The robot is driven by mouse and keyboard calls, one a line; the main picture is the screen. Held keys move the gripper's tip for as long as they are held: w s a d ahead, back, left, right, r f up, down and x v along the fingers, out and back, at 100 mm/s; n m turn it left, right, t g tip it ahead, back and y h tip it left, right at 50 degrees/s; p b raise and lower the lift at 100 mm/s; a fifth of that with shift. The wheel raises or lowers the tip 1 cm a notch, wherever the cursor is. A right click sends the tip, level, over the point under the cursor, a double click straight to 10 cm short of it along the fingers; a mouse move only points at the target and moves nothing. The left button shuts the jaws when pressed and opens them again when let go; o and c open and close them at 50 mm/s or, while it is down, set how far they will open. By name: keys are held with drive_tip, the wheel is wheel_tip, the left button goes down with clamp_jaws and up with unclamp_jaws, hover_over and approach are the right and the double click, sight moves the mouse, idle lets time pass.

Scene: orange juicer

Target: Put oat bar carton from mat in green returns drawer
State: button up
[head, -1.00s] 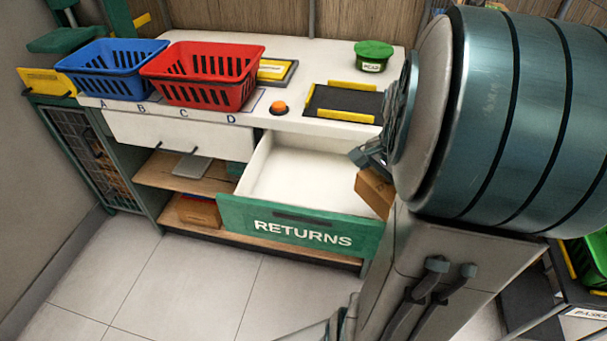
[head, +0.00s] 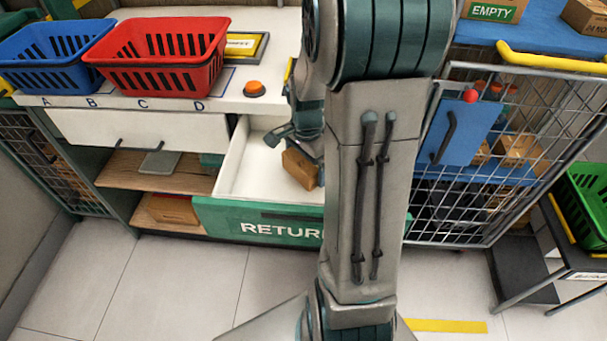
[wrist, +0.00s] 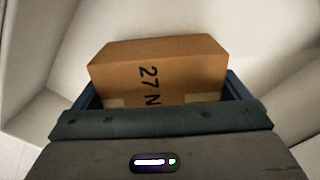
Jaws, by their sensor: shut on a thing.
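The oat bar carton (head: 300,169) is a small brown box. My gripper (head: 290,146) is shut on it and holds it over the open green returns drawer (head: 250,222). In the wrist view the carton (wrist: 158,72) shows dark print reading "27 N" and sits between the fingers of my gripper (wrist: 160,100). The drawer's white interior lies behind it in that view. The drawer is pulled out, its green front partly hidden by my arm. I cannot tell whether the carton touches the drawer floor. The mat is hidden behind my arm.
A red basket (head: 157,57) and a blue basket (head: 45,62) stand on the white counter, left of an orange button (head: 254,88). A wire cage door (head: 500,150) stands to the right. A green basket (head: 588,203) is at the far right.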

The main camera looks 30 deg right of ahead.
drive_tip(key=shift+w+a+f, duration=0.2)
drive_tip(key=shift+w, duration=0.05)
drive_tip(key=shift+f, duration=2)
drive_tip(key=shift+f+b, duration=0.1)
drive_tip(key=shift+b, duration=0.3)
drive_tip(key=o, duration=0.7)
drive_tip(key=shift+f, duration=0.1)
